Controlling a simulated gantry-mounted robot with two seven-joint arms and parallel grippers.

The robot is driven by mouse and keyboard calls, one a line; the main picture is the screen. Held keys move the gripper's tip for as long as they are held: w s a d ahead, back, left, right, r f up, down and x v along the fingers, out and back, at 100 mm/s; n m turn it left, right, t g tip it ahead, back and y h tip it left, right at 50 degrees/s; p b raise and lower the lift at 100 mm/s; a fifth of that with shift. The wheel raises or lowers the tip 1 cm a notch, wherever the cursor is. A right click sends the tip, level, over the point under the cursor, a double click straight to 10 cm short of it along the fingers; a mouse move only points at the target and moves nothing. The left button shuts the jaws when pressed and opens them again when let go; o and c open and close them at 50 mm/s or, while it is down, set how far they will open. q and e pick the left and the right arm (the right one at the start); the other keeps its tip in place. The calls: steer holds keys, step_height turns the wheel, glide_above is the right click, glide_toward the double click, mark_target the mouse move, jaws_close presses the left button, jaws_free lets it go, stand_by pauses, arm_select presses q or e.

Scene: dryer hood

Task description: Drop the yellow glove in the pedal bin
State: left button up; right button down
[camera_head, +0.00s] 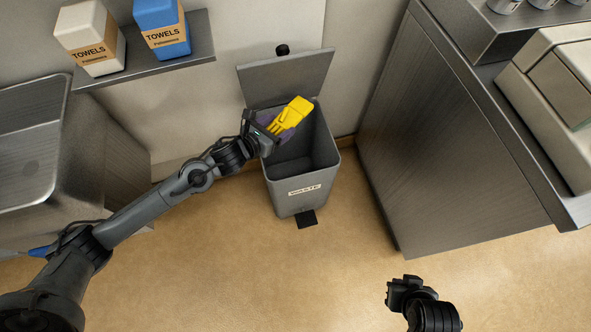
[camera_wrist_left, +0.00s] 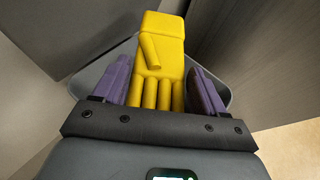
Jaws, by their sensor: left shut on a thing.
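The yellow glove (camera_head: 291,114) is held by my left gripper (camera_head: 277,131) over the open mouth of the pedal bin (camera_head: 298,197). In the left wrist view the glove (camera_wrist_left: 163,50) lies between the purple fingers of my left gripper (camera_wrist_left: 158,82), with the bin rim (camera_wrist_left: 90,77) behind it. The bin is grey with a "WASTE" label, and its lid (camera_head: 290,77) stands up against the wall. The black pedal (camera_head: 307,219) is at its front. My right gripper (camera_head: 404,290) is low on the right, away from the bin; its finger opening cannot be made out.
A steel cabinet (camera_head: 450,150) stands right of the bin. A steel sink (camera_head: 95,150) is on the left. A wall shelf (camera_head: 150,67) holds a white towel box (camera_head: 88,38) and a blue towel box (camera_head: 161,28). The floor (camera_head: 250,270) in front of the bin is clear.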

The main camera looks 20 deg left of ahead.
arm_select(q)
steer(key=shift+f+b, duration=1.55)
steer(key=shift+f, duration=0.7)
steer(key=o, duration=1.1)
steer(key=shift+r, duration=0.1)
steer(key=p+v, duration=0.4)
steer(key=v, duration=0.6)
steer(key=shift+s, duration=0.3)
steer(key=shift+a, duration=0.1)
